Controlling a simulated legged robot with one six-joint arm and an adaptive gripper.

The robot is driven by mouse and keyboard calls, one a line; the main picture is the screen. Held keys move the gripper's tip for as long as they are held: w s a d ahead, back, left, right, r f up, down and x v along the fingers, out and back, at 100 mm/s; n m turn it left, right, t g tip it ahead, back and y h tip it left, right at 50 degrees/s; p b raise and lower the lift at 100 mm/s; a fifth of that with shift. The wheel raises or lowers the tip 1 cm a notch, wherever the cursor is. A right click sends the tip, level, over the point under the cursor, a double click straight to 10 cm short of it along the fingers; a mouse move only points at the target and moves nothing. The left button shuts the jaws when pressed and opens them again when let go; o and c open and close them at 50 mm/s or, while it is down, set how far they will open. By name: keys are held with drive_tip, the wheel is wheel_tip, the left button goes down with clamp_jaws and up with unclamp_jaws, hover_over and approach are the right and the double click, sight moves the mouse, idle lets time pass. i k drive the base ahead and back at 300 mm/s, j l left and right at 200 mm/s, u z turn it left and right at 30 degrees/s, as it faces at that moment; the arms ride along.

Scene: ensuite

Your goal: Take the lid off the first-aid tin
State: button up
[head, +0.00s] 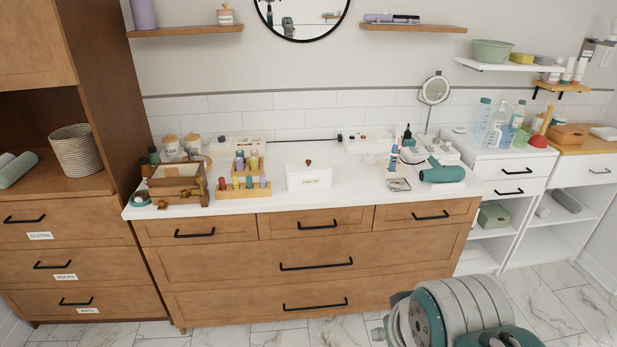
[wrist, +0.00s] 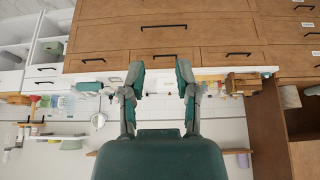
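A white box-shaped tin (head: 308,180) stands upright on the white countertop, near the middle, with a small label on its front. Its lid (head: 308,166) is on it and has a round brown knob on top. The label is too small to read with certainty. My gripper (wrist: 161,75) shows in the wrist view, which looks upside down. Its two fingers are spread wide apart, with nothing held between them. It is well away from the counter. I cannot clearly make out the tin in the wrist view. In the head view only part of my arm shows, at the bottom right.
Left of the tin are a tiered rack of small bottles (head: 243,188) and a wooden box (head: 177,180). To the right are a toothbrush cup (head: 393,168), a small dish (head: 398,184) and a teal hair dryer (head: 443,173). Clear countertop (head: 350,188) lies beside the tin.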

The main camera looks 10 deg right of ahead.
sight(307, 167)
drive_tip(key=i+l, duration=0.15)
drive_tip(key=i, duration=0.3)
drive_tip(key=i+l, duration=0.2)
drive_tip(key=i, duration=0.25)
drive_tip(key=i+l, duration=0.15)
drive_tip(key=i, duration=0.25)
drive_tip(key=i+l, duration=0.15)
drive_tip(key=i, duration=0.3)
drive_tip(key=u, duration=0.05)
